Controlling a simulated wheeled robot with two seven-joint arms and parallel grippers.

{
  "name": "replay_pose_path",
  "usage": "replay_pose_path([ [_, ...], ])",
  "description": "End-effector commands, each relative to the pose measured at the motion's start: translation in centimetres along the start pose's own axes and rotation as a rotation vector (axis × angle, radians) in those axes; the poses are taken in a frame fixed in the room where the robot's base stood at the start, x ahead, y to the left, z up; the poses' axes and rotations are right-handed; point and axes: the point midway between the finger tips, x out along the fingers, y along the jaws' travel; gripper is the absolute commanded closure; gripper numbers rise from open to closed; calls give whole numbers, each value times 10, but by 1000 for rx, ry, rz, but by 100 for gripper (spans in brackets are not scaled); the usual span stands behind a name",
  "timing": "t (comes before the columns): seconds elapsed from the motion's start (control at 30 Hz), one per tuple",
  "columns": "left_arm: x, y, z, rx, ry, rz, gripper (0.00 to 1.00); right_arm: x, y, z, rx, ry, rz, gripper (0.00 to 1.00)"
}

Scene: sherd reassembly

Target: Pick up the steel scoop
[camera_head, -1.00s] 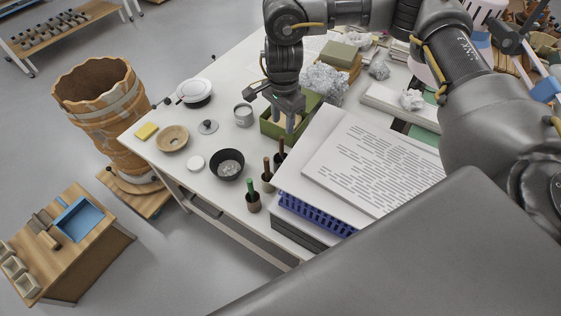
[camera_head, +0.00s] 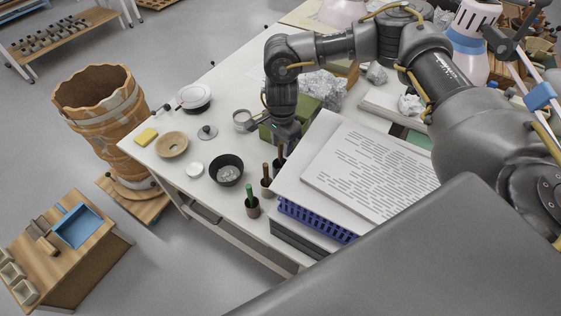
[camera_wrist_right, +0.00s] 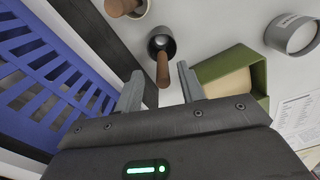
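Several wooden-handled tools stand upright in small dark cups near the table's front edge. In the right wrist view, one brown handle (camera_wrist_right: 163,70) rises from a cup (camera_wrist_right: 160,42) just ahead of my right gripper (camera_wrist_right: 158,84), and a second brown handle (camera_wrist_right: 120,7) is at the top edge. The tool heads are hidden in the cups, so I cannot tell which is the steel scoop. In the head view my right gripper (camera_head: 283,144) points down beside the rearmost cup. Its fingers are apart, with nothing gripped between them. My left gripper is not in view.
A green box (camera_wrist_right: 232,72) stands close to the right finger. A blue rack (camera_head: 310,218) and a paper-topped stack (camera_head: 368,168) crowd the right.

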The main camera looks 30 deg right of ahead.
Motion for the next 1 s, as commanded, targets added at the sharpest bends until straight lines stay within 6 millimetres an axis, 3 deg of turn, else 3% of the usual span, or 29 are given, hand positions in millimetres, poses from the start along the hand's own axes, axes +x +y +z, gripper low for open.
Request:
replay_pose_path([
  [0.13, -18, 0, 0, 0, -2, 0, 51, 18, -2, -2, 2, 2, 5, 61],
  [0.3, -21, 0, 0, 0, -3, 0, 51, 40, -3, -1, 1, 1, 2, 61],
  [0.57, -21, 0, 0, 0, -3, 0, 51, 44, -3, -2, 0, 1, 0, 61],
  [0.87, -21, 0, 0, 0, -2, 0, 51, 44, -3, -2, 1, 1, 0, 97],
  [1.0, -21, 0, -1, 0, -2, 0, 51, 44, -3, -2, 1, 1, 0, 100],
])
